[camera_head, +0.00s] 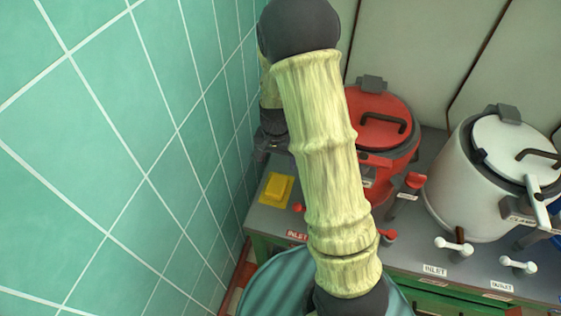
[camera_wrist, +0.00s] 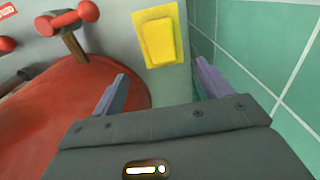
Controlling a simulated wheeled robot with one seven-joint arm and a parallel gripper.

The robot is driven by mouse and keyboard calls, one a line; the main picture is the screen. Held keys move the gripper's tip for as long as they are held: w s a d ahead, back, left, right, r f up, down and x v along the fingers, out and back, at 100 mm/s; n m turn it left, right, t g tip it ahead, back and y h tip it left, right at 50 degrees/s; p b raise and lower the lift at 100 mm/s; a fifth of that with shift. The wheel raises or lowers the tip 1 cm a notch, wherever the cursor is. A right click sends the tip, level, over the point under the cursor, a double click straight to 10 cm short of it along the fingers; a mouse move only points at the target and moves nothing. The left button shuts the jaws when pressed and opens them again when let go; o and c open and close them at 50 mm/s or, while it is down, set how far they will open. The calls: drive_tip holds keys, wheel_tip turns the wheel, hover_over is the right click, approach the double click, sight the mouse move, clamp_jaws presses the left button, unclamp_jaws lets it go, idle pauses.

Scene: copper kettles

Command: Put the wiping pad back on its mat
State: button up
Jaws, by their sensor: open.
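The yellow wiping pad (camera_head: 276,188) lies flat on its paler yellow mat (camera_head: 267,204) at the left end of the grey counter. In the wrist view the pad (camera_wrist: 160,43) sits within the mat (camera_wrist: 154,15), with mat showing along its top and sides. My gripper (camera_head: 271,146) is behind the pad in the head view, close to the tiled wall and partly hidden by my arm. In the wrist view my gripper (camera_wrist: 161,72) is open and empty, its fingers apart with the pad beyond the gap, not touching it.
A red kettle (camera_head: 388,118) stands right of my arm; its red body (camera_wrist: 60,130) is close beside the left finger. A white kettle (camera_head: 465,190) stands further right. The green tiled wall (camera_head: 150,150) rises close on the left.

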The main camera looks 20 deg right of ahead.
drive_tip(key=s+r+n+t, duration=0.2)
drive_tip(key=s+r+n, duration=0.4)
drive_tip(key=s+r, duration=0.6)
drive_tip(key=shift+s+a+r+n+t, duration=0.2)
drive_tip(key=shift+s+n+t, duration=0.1)
drive_tip(key=shift+s, duration=0.5)
drive_tip(key=shift+r, duration=0.1)
drive_tip(key=w+p+v, duration=0.1)
drive_tip(key=p+v, duration=0.7)
drive_tip(key=w+p+v, duration=0.2)
drive_tip(key=p+v, duration=0.6)
drive_tip(key=shift+w+r, duration=0.3)
drive_tip(key=shift+r, duration=0.05)
